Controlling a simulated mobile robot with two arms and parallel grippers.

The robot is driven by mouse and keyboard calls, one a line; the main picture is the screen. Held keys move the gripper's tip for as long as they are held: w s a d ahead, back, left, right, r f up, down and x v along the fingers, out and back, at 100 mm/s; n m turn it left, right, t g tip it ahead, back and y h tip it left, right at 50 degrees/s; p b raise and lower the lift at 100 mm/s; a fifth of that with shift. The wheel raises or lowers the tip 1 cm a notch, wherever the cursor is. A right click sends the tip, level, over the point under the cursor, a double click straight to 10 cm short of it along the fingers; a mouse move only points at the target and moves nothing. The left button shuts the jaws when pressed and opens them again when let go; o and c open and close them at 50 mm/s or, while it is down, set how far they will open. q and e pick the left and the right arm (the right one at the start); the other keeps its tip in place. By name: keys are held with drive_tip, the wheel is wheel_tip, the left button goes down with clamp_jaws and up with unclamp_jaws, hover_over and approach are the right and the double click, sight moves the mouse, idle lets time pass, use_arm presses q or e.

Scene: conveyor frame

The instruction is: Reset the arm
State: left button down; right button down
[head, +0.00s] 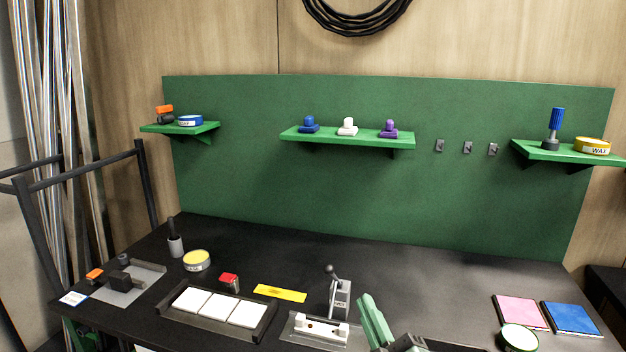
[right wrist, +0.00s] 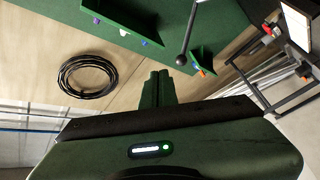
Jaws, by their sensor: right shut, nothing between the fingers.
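My right gripper (head: 368,302) is at the bottom centre of the head view, its green fingers pointing up and slightly left. The fingers lie together and hold nothing. In the right wrist view the shut fingers (right wrist: 159,78) stand mid-frame. Just left of them in the head view is a grey lever device (head: 340,300) on the bench, its black-knobbed lever (head: 331,272) standing up and tilted slightly left. The lever knob also shows in the right wrist view (right wrist: 181,60), apart from the fingers. My left gripper is not in view.
A metal plate with a white part (head: 320,329) lies left of the gripper. A tray of white tiles (head: 267,323), a red-topped button (head: 229,281) and a yellow label (head: 280,293) are further left. A round tin (head: 519,338) and pink and blue pads (head: 571,318) lie right. The rear bench is clear.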

drive_tip(key=s+d+f+m+g+h, duration=0.2)
drive_tip(key=d+f+m, duration=0.1)
drive_tip(key=f, duration=0.3)
drive_tip(key=s+d+f+m+g+h, duration=0.2)
drive_tip(key=d+f+m+g+h, duration=0.15)
drive_tip(key=f, duration=0.25)
drive_tip(key=s+d+f+m+g, duration=0.2)
drive_tip(key=s+f+g, duration=0.3)
drive_tip(key=s+f, duration=0.5)
drive_tip(key=s+d+f+m+g, duration=0.25)
drive_tip(key=s+f+g, duration=0.35)
drive_tip(key=s, duration=0.8)
wheel_tip(320, 180, down, 26)
drive_tip(key=g, duration=0.1)
drive_tip(key=s+d+f+n+g, duration=0.1)
drive_tip(key=s+d+f, duration=0.2)
drive_tip(key=s+f, duration=1.3)
drive_tip(key=shift+s+f, duration=0.4)
drive_tip(key=shift+s, duration=0.6)
drive_tip(key=shift+y, duration=0.25)
